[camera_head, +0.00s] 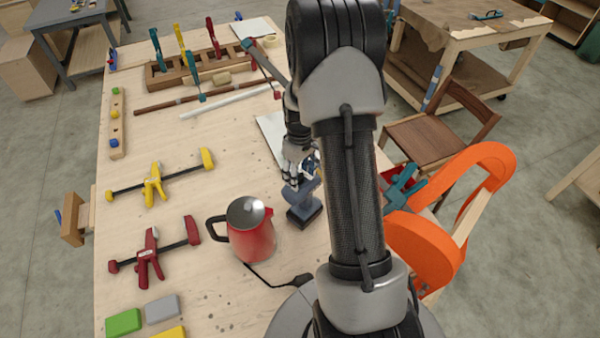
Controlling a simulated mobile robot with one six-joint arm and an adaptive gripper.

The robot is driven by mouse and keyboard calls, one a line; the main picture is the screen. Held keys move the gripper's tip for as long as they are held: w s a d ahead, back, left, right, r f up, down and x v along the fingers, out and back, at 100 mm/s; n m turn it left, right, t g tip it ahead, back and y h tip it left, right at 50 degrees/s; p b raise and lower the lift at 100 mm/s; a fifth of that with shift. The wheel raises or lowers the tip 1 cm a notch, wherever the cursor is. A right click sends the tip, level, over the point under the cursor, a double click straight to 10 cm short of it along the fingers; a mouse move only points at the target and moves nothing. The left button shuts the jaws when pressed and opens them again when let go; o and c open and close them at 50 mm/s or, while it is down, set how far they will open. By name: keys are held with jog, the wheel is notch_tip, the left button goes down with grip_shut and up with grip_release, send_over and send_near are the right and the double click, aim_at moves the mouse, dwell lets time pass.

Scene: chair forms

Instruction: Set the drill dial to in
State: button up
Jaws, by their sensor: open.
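A blue-grey cordless drill (304,204) stands upright on its dark battery base on the light wooden workbench (210,150), right of the red kettle. My gripper (299,178) is open, right at the top of the drill; whether the fingers touch it I cannot tell. The drill's dial cannot be made out, as my gripper and arm cover the upper part of the drill.
A red kettle (252,232) stands close to the drill's left. Yellow (155,184) and red (150,255) clamps lie further left. An orange curved chair form (430,245) and a wooden chair (425,140) are at the right.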

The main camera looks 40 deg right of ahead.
jog(key=c, duration=1.1)
